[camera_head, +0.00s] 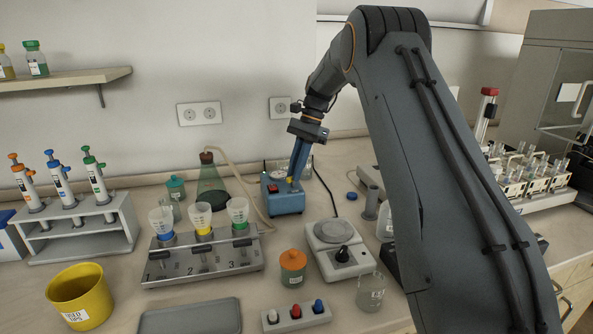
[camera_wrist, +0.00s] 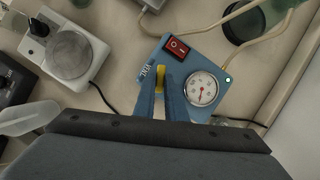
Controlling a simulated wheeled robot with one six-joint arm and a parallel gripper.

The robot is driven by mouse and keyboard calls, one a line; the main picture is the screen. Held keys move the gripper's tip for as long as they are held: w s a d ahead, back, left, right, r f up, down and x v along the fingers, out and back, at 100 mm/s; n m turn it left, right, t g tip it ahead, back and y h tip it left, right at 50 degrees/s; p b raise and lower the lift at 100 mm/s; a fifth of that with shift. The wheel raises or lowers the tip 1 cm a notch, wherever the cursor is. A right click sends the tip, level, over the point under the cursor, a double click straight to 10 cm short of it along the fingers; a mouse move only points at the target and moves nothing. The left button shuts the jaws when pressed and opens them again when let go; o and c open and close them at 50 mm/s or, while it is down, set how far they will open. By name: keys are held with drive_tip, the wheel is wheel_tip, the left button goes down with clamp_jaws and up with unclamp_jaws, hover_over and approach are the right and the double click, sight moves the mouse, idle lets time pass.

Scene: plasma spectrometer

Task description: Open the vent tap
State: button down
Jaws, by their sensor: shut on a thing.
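The blue pump box (camera_head: 286,205) stands at the middle of the bench. In the wrist view, the blue box (camera_wrist: 207,53) shows a red rocker switch (camera_wrist: 175,48), a round white gauge (camera_wrist: 202,89) and a small white label (camera_wrist: 145,75). The yellow vent tap (camera_wrist: 162,84) sits on its top, beside the gauge. My gripper (camera_wrist: 163,91) comes down over the tap, with its two blue fingers closed on either side of it. In the head view, my gripper (camera_head: 292,179) hides most of the tap.
A filter rack with coloured funnels (camera_head: 203,265) stands at front left, with a flask (camera_head: 212,186) behind it. A hot-plate stirrer (camera_head: 340,255) and an orange-lidded jar (camera_head: 293,268) are in front of the box. A tube runs from the flask to the box.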

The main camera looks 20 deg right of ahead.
drive_tip(key=n, duration=0.2)
drive_tip(key=n+g+h+b, duration=0.1)
drive_tip(key=n, duration=0.3)
drive_tip(key=shift+w+a+g+h, duration=0.2)
drive_tip(key=shift+w+g+h, duration=0.15)
drive_tip(key=shift+g+h, duration=0.05)
drive_tip(key=n, duration=0.2)
drive_tip(key=n+h+b, duration=0.1)
drive_tip(key=n, duration=0.1)
drive_tip(key=n+h, duration=0.1)
drive_tip(key=n, duration=0.1)
drive_tip(key=shift+a+r+n+g+b, duration=0.1)
drive_tip(key=shift+a+n+g+b, duration=0.2)
drive_tip(key=c, duration=1.8)
unclamp_jaws()
wheel_tip(320, 180, up, 10)
